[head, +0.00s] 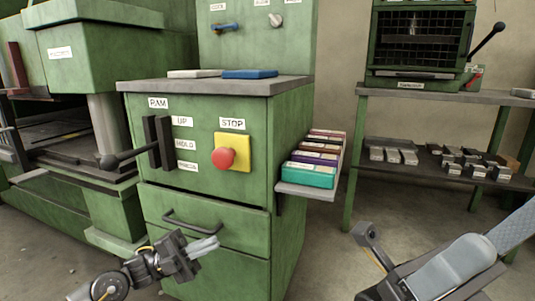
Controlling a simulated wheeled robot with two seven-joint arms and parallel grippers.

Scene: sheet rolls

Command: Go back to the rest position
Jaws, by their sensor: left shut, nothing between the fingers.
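My left gripper (207,246) is shut and empty, in the lower left of the head view. It is in front of the lower drawers of the green control cabinet (240,190) and overlaps them in the picture; I cannot tell the gap. My right arm (455,265) comes in from the right edge at the lower right, but its fingers do not show.
The cabinet has a black lever (150,145), a red stop button (223,158) and a drawer handle (195,222). A side shelf (305,191) holds several coloured boxes. A green press (75,60) stands left, a rack (440,95) right. Floor between cabinet and rack is bare.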

